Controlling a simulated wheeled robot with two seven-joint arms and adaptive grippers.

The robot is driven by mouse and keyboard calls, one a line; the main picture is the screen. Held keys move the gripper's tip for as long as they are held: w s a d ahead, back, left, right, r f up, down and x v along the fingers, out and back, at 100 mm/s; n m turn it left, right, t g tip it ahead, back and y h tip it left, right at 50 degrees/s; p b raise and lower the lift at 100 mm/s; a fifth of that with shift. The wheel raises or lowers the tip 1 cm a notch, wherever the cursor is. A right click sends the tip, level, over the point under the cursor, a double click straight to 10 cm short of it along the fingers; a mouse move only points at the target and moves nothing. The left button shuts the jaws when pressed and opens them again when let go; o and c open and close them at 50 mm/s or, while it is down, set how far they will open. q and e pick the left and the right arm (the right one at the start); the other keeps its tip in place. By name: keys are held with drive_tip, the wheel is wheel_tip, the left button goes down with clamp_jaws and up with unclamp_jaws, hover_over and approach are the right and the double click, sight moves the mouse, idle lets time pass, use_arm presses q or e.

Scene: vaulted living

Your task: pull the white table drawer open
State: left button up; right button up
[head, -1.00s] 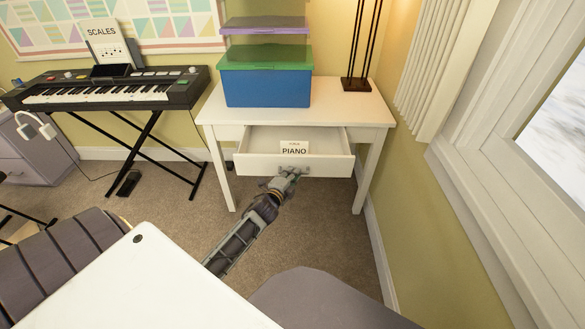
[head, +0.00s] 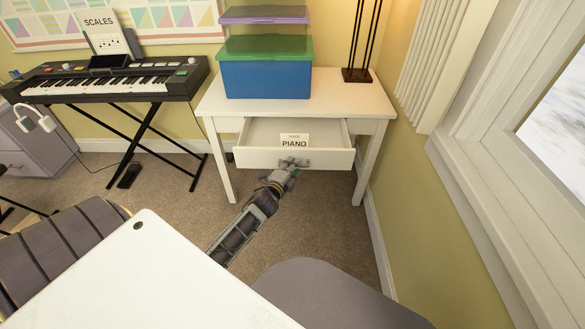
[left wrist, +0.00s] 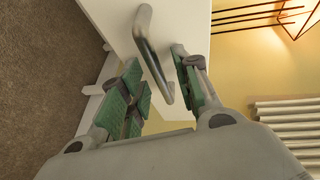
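The white table (head: 222,103) stands against the far wall. Its drawer (head: 252,158) is pulled out, with its inside showing and a PIANO card (head: 294,141) at its front. The drawer's metal handle also shows in the left wrist view (left wrist: 153,55). My left gripper (head: 292,163) is at the drawer front by the handle. In the left wrist view, its green-padded fingers (left wrist: 156,62) are apart on either side of the handle bar, with gaps visible between pads and bar. My right gripper is not in view.
A blue box with a green lid (head: 266,78) and a dark lamp (head: 357,74) stand on the table. A keyboard on a stand (head: 108,85) is at the left. A white tabletop (head: 150,285) and a grey chair (head: 335,295) are in the foreground. Carpet lies clear below the drawer.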

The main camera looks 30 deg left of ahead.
use_arm(q)
drive_tip(key=shift+s, duration=0.15)
drive_tip(key=v, duration=1.1)
drive_tip(key=shift+s, duration=0.35)
drive_tip(key=shift+r, duration=0.1)
idle(0.8)
